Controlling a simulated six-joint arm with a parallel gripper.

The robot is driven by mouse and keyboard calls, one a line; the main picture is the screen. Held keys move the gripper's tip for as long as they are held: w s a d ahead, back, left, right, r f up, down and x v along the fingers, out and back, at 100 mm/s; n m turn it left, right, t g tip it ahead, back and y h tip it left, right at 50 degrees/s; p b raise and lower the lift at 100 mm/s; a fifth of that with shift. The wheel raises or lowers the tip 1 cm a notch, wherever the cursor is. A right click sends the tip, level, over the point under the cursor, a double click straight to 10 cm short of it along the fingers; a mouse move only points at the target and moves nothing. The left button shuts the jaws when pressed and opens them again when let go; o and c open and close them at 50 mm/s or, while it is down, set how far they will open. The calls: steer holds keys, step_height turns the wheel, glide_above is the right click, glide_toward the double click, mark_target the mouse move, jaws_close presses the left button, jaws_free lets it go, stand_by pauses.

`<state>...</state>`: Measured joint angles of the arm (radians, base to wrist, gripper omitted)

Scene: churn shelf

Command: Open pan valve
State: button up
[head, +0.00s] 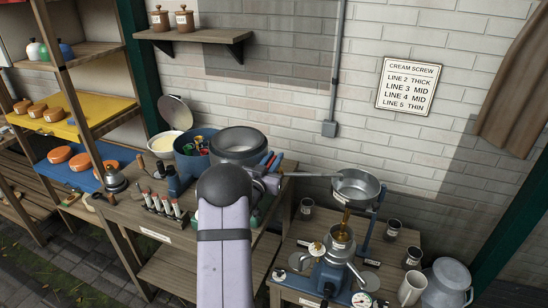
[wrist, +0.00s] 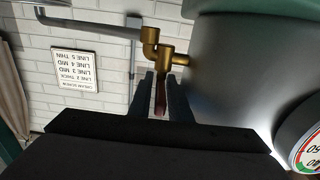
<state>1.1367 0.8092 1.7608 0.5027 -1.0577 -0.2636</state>
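The pan is the large grey round vessel (head: 240,143) on the bench in the head view. Its curved wall (wrist: 235,75) fills the right of the wrist view, which is upside down. A brass valve (wrist: 165,50) joins the pan to a thin pipe. A reddish-brown lever (wrist: 160,97) extends from the valve. My gripper (wrist: 161,85) has a dark finger on each side of the lever, with little or no gap, and looks shut on it. In the head view my own arm hides part of this spot.
A thin spout pipe (head: 308,174) runs right toward a small metal bowl (head: 357,187) above the separator (head: 338,270). A blue bucket (head: 192,150) stands left of the pan. A dial (wrist: 306,148) sits close to my gripper. Bottles (head: 160,205) stand on the bench front.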

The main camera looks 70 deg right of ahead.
jaws_close()
